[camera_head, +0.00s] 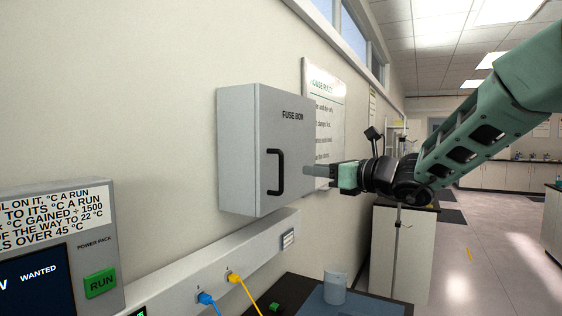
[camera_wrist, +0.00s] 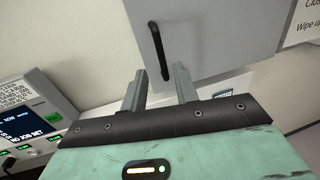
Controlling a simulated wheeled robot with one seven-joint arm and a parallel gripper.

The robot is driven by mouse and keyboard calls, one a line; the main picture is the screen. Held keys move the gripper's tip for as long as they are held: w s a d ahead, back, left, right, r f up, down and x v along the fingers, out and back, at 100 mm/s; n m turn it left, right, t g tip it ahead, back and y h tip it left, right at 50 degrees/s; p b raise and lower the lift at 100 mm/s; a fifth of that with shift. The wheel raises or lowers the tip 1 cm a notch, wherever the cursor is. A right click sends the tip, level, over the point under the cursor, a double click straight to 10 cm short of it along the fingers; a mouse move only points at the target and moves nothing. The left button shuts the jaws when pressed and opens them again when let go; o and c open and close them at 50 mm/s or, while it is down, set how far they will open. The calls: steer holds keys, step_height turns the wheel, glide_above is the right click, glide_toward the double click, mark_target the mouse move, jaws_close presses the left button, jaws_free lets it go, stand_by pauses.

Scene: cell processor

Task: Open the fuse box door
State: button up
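The grey fuse box (camera_head: 235,150) hangs on the wall with its door (camera_head: 297,135) shut. The door carries a black vertical bar handle (camera_head: 281,172) near its left edge. My gripper (camera_head: 308,170) is to the right of the handle in the head view, in front of the door and apart from the handle. In the wrist view the two grey fingers of my gripper (camera_wrist: 160,85) stand apart with nothing between them.
A power pack panel (camera_head: 65,250) with a green RUN button is at the lower left. Below the box, a wall rail (camera_head: 215,265) has blue and yellow cables plugged in. A bluish cup (camera_head: 334,288) stands on the dark bench. A poster (camera_head: 325,110) hangs behind the box.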

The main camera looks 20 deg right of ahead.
mark_target(282, 166)
steer(key=p+x, duration=0.4)
steer(key=x, duration=0.7)
steer(key=shift+w+a, duration=0.15)
jaws_close()
